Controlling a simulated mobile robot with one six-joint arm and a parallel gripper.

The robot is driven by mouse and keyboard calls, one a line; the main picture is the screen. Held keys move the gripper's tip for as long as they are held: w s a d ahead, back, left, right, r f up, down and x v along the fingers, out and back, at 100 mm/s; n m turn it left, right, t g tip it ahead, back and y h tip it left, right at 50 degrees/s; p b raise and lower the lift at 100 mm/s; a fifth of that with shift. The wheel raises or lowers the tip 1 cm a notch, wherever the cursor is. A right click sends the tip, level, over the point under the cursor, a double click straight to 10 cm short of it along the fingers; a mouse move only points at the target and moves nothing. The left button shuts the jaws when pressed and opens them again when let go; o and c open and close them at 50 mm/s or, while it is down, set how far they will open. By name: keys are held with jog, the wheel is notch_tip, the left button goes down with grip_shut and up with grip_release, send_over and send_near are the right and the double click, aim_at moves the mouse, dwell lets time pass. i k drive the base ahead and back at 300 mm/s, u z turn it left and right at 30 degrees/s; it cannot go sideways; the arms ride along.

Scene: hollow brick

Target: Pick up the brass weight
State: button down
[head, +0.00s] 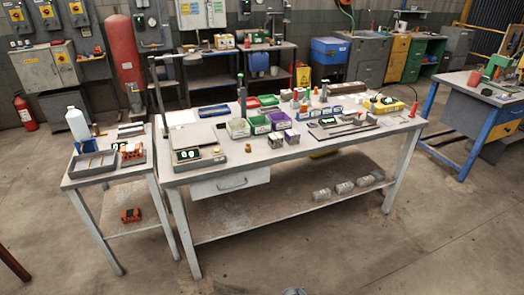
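A small gold-coloured piece (217,149), which looks like the brass weight, is on or beside the right part of a grey scale (205,166) with a lit display. The scale stands near the front left of the large workbench (300,152). The piece is too small to make out its exact shape. My gripper is not seen in the head view; only a small grey rounded part shows at the bottom edge, and I cannot tell what it is.
Behind the scale are a flat grey plate (188,136) and several small bins (238,128). A desk lamp (158,90) rises at the left. A side table (100,178) stands left of the bench. The floor in front (330,250) is clear.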

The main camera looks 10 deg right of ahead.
aim_at(248, 147)
jog(key=z, duration=0.05)
jog(key=k, duration=0.2)
jog(key=u, duration=0.2)
jog(key=i, duration=0.9)
jog(key=z, duration=4.3)
jog(key=i, duration=0.1)
jog(key=u, duration=2.75)
